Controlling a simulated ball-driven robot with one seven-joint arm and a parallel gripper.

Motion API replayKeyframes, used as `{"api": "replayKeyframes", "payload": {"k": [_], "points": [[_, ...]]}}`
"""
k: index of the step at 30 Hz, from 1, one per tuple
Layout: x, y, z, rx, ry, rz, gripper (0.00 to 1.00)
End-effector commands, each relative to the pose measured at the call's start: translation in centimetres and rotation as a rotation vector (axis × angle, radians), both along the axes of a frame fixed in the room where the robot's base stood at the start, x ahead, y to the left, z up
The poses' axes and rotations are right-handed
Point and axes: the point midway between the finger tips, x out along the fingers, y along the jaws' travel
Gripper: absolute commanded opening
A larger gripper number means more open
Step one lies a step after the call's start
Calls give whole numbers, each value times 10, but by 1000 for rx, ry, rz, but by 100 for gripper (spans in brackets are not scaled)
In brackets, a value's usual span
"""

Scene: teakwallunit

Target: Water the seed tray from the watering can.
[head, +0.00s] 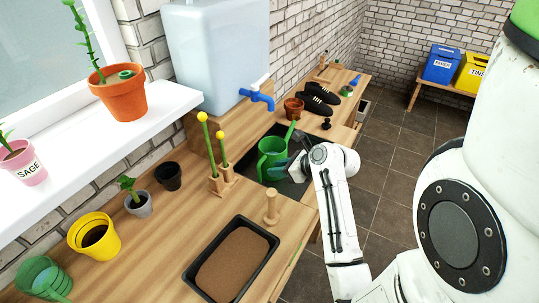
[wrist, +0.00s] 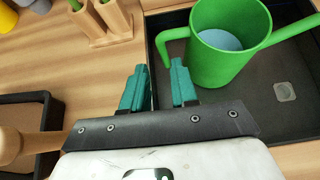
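The green watering can (head: 271,158) stands upright in a dark shallow basin (wrist: 270,128). In the wrist view the can (wrist: 222,62) shows pale blue water inside, its handle at left and spout at right. My gripper (wrist: 158,88) is open, with green fingertips apart beside the can. The handle's lower end is close to the right fingertip; I cannot tell if they touch. The seed tray (head: 210,245), black with brown soil, lies on the bench in front of the basin.
A wooden peg (head: 271,207) stands beside the tray. A wooden block with yellow-topped sticks (head: 222,180) is left of the basin. A water tank with blue tap (head: 257,97) stands behind. Yellow (head: 95,236), grey and black pots line the bench at left.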

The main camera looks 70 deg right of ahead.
Motion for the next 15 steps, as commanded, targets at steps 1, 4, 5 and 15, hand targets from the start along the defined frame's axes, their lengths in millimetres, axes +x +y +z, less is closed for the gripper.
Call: {"api": "replayKeyframes", "payload": {"k": [1, 4, 5, 15], "points": [[7, -1, -5, 1, 2, 3, 28], [19, -4, -13, 1, 2, 2, 28], [22, -5, -15, 1, 1, 2, 28], [45, -13, -33, 0, 3, 3, 28]]}}
